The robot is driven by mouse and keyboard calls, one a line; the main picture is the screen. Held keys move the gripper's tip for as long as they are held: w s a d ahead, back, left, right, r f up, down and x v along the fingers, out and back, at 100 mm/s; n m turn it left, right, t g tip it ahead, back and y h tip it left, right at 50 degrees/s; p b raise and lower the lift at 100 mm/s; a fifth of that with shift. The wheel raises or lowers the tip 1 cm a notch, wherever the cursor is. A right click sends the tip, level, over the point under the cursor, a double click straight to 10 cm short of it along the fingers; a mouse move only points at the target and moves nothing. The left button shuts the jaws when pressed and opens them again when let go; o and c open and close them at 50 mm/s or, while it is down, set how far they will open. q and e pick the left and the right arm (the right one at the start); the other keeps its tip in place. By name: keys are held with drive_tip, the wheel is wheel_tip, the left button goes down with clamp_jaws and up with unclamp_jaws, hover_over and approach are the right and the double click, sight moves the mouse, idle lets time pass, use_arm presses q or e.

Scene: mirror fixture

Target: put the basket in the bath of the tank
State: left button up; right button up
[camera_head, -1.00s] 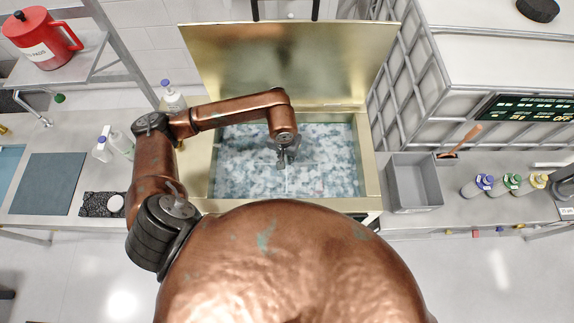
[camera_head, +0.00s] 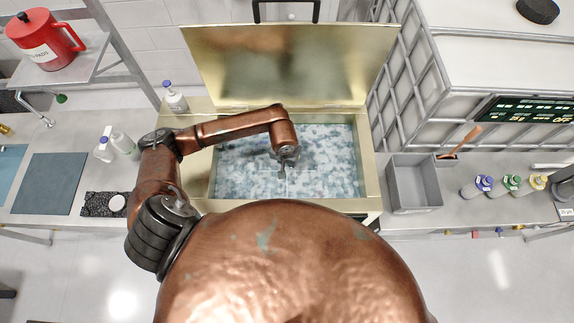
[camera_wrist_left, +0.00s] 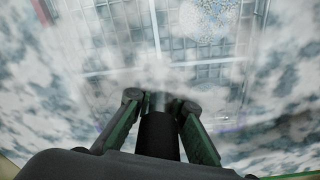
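The tank (camera_head: 370,165) stands open, a brass-coloured box with its lid (camera_head: 290,65) raised at the back. Its bath (camera_head: 335,155) is full of white-blue mist or liquid. My left arm reaches over the bath from the left, and my left gripper (camera_head: 286,168) points down into it. In the left wrist view my gripper (camera_wrist_left: 158,103) closes around an upright dark grip with a grey post. Below it the wire-mesh basket (camera_wrist_left: 110,30) shows through the mist, with pale crossbars; its lower part is blurred. My right gripper is out of view.
A grey open bin (camera_head: 415,185) stands right of the tank, with several capped bottles (camera_head: 510,183) farther right. A white bottle (camera_head: 175,100) stands at the tank's back left corner.

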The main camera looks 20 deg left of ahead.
use_arm(q)
drive_tip(key=o, duration=0.4)
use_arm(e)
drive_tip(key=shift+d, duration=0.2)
use_arm(q)
drive_tip(key=shift+r, duration=0.1)
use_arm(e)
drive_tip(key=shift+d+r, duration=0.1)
